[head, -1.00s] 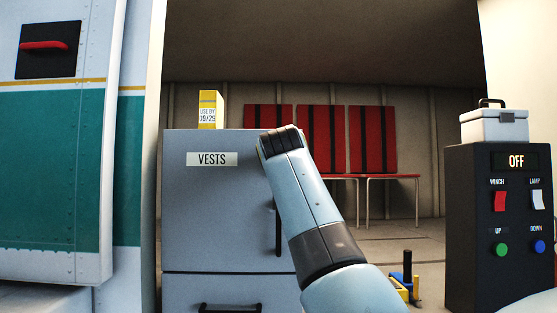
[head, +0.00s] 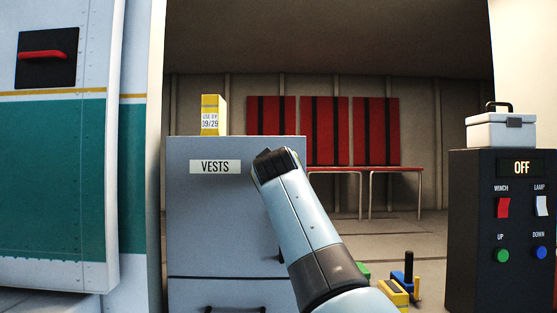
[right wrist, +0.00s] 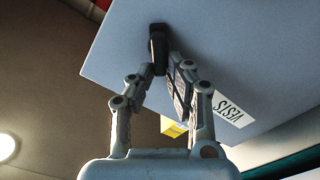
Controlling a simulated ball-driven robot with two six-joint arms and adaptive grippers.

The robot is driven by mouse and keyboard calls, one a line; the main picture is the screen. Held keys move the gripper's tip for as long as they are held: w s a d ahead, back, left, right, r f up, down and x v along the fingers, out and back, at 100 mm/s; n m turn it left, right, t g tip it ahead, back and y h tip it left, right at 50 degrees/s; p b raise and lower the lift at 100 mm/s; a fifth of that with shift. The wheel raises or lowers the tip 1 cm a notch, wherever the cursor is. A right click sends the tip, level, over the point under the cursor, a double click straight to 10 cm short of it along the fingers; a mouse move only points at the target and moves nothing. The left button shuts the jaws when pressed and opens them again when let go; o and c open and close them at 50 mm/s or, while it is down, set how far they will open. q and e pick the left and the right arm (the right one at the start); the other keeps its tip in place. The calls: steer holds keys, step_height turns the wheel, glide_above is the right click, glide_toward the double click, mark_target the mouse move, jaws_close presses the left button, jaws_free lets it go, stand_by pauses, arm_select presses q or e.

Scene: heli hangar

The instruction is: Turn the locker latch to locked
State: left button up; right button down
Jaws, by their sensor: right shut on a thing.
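The grey locker (head: 215,220) stands in the middle of the head view with a VESTS label (head: 215,167) on its door. In the right wrist view the locker door (right wrist: 225,50) fills the upper right, tilted. A black latch (right wrist: 158,38) sticks out from it there. My right gripper (right wrist: 165,64) is shut on the latch's near end. In the head view my right arm covers the latch, so its setting cannot be read. My left gripper is not in view.
A yellow box (head: 213,115) stands on the locker top. A dark handle (head: 281,240) shows beside my arm. At right is a black control box (head: 500,220) with a white case (head: 500,131) on top. Red seats (head: 325,130) line the back wall.

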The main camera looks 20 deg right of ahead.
steer(key=shift+w+a+f+n+p, duration=0.1)
steer(key=shift+f+n+p, duration=0.15)
steer(key=shift+n+p, duration=1.1)
steer(key=shift+s+a+f+n+p, duration=0.25)
steer(key=shift+n+p, duration=0.5)
steer(key=shift+n, duration=1.25)
steer(key=shift+w+f+n+p, duration=0.3)
steer(key=shift+n+p, duration=0.75)
steer(key=shift+n, duration=0.6)
steer(key=c, duration=1.3)
jaws_free()
